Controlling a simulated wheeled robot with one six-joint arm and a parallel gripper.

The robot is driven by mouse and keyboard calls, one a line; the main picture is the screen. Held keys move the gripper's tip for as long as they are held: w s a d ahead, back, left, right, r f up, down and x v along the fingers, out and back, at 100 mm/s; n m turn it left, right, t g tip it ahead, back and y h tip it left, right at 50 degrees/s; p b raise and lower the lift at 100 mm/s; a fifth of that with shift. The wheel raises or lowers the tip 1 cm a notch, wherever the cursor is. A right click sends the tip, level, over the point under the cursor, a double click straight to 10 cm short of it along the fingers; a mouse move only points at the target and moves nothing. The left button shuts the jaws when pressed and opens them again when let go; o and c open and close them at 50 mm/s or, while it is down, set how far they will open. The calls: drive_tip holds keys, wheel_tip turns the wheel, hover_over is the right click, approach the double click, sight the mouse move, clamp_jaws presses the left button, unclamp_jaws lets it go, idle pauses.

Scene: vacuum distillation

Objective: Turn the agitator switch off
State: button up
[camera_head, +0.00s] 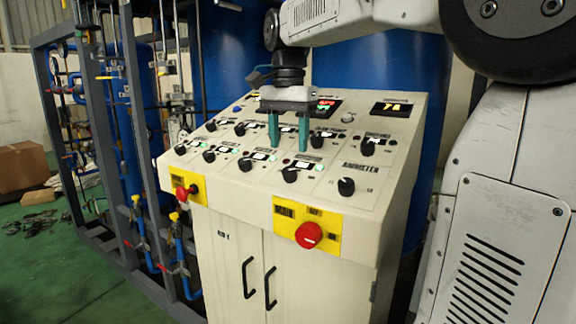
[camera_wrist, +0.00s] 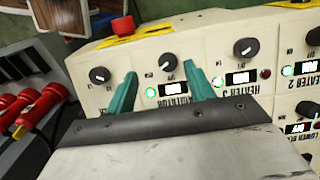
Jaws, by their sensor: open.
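The agitator switch is a black rotary knob (camera_wrist: 167,62) on the sloped cream panel. In the wrist view it sits above an upside-down AGITATOR label and display, with a green lamp lit beside them. It appears in the head view as a front-row knob (camera_head: 290,174). My gripper (camera_head: 288,147) has two teal fingers, apart and empty, pointing down over the panel just behind that knob. In the wrist view the fingertips (camera_wrist: 159,68) lie on either side of the knob in the picture. I cannot tell the height gap or the exact pointer direction.
Neighbouring knobs stand close by, one at the panel's right (camera_head: 346,187) and one for heater 3 (camera_wrist: 243,47). A red emergency button (camera_head: 308,235) sits on a yellow plate at the front edge. Blue tanks and a grey pipe frame (camera_head: 100,130) stand behind and left.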

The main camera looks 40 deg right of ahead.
sight(289, 169)
drive_tip(key=shift+w+d+r+m, duration=0.2)
drive_tip(key=shift+w+d+m, duration=0.4)
drive_tip(key=shift+w, duration=0.3)
wheel_tip(289, 169, down, 8)
drive_tip(key=shift+r, duration=0.25)
drive_tip(key=c, duration=1)
